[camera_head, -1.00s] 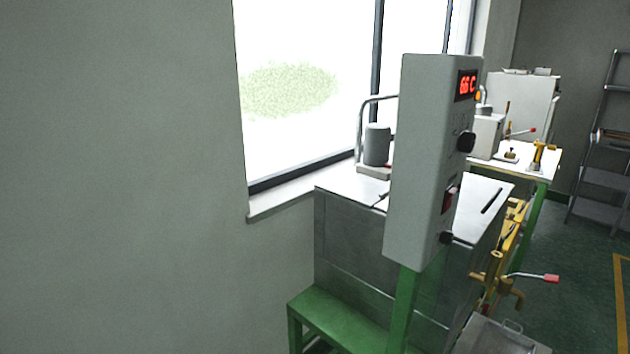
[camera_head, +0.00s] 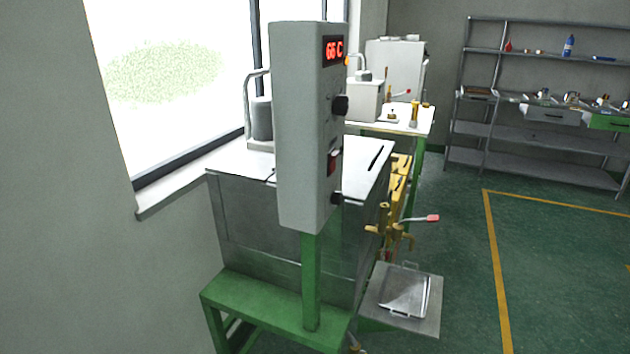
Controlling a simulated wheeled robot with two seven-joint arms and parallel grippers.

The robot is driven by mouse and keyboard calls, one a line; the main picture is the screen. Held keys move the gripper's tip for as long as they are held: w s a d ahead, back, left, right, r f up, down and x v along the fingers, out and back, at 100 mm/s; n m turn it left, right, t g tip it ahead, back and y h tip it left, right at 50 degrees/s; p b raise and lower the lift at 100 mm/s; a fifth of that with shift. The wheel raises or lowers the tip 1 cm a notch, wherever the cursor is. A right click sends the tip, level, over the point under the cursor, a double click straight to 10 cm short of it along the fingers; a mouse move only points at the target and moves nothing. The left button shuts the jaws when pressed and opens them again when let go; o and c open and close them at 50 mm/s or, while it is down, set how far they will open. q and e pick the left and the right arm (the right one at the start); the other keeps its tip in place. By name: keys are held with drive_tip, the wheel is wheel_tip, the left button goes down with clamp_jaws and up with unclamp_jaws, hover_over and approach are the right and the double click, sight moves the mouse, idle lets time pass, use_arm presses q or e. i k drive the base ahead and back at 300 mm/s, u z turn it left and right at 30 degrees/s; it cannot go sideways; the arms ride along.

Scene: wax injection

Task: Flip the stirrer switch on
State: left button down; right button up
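A grey upright control box (camera_head: 300,130) stands on a green post in front of a metal tank. Its narrow right face carries a red digital display (camera_head: 333,50) reading about 66 C. Below it are a black knob (camera_head: 340,106), a red rocker switch (camera_head: 332,163) and a lower black knob (camera_head: 337,198). I see this face at a steep angle, so the switch's position and any labels cannot be read. Neither of my grippers is in view.
The metal tank (camera_head: 260,222) sits on a green stand (camera_head: 265,303). A yellow valve with a red-tipped lever (camera_head: 432,218) juts out right of it, above a metal tray (camera_head: 385,287). Shelves (camera_head: 540,137) stand at the back right. Green floor (camera_head: 560,270) is open at right.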

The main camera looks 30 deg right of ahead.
sight(333, 155)
drive_tip(key=z, duration=1.05)
